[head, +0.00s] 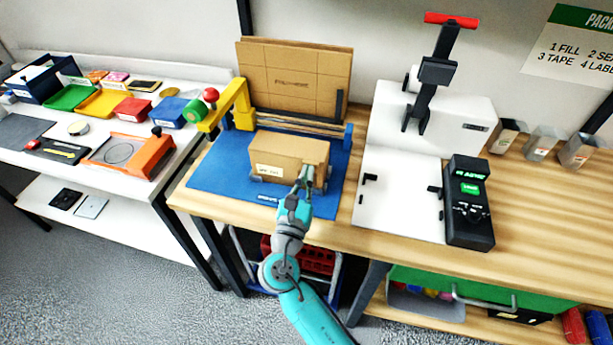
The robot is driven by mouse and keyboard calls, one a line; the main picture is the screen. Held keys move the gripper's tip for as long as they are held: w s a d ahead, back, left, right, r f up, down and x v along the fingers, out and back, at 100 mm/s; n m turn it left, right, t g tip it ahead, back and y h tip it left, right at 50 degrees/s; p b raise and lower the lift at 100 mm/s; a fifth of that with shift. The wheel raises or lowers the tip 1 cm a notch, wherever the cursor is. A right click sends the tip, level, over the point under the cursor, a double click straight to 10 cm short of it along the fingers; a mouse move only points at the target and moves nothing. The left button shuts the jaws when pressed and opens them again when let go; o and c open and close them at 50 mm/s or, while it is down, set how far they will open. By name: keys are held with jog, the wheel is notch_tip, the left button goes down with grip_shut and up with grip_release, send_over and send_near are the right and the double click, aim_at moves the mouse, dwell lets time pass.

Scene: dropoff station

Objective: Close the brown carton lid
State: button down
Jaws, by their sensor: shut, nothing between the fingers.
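The brown carton (282,150) sits on a blue mat (215,175) on the wooden bench. Its top looks flat and covered, but the picture is too small to tell whether the lid is fully down. A pale label shows on its front face. My gripper (304,178) is shut and empty at the carton's front right corner, near its top edge. I cannot tell whether the fingertips touch the carton. My gripper hides part of the carton's front right side.
A yellow arm with a red knob (210,95) stands left of the carton. Flat cardboard sheets (295,78) lean behind. A white press (440,115) and a black control box (468,200) stand to the right.

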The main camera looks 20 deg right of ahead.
jog(key=r+g, duration=0.1)
jog(key=r, duration=0.1)
jog(key=r+g+y, duration=0.1)
jog(key=r, duration=0.2)
jog(key=shift+w+d, duration=0.1)
jog(key=shift+w, duration=0.1)
jog(key=shift+w+d+r, duration=0.2)
jog(key=shift+w+r, duration=0.05)
jog(key=shift+r, duration=0.3)
jog(key=shift+w+d+r, duration=0.15)
jog(key=shift+w+r, duration=0.05)
jog(key=shift+r, duration=0.35)
